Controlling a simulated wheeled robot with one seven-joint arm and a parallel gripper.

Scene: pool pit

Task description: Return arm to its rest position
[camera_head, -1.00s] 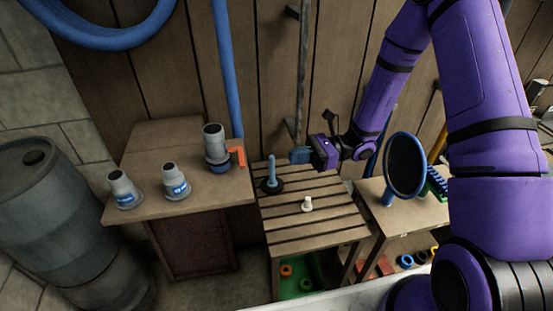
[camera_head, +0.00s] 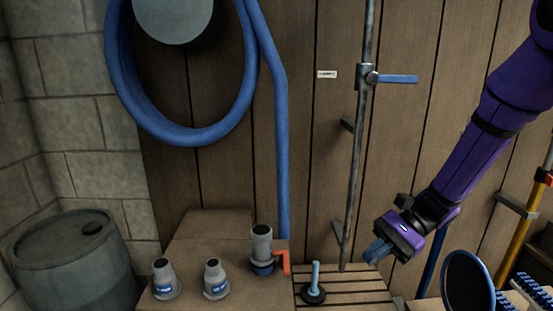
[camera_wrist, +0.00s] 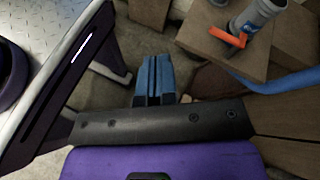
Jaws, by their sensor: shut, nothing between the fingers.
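My purple arm comes in from the right in the head view. My gripper (camera_head: 375,252) has blue fingers that are shut with nothing between them. It hangs in the air above the right part of the slatted table (camera_head: 352,284), in front of the wooden wall. In the wrist view my gripper (camera_wrist: 153,80) shows its two blue fingers side by side.
A grey valve fitting with an orange handle (camera_head: 285,262) and two smaller grey fittings (camera_head: 163,279) (camera_head: 215,279) stand on the wooden bench (camera_head: 200,251). A blue-handled plunger (camera_head: 315,280) stands on the slatted table. A blue-rimmed round paddle (camera_head: 468,283) is at lower right. A vertical pipe with a blue valve lever (camera_head: 398,79) runs up the wall.

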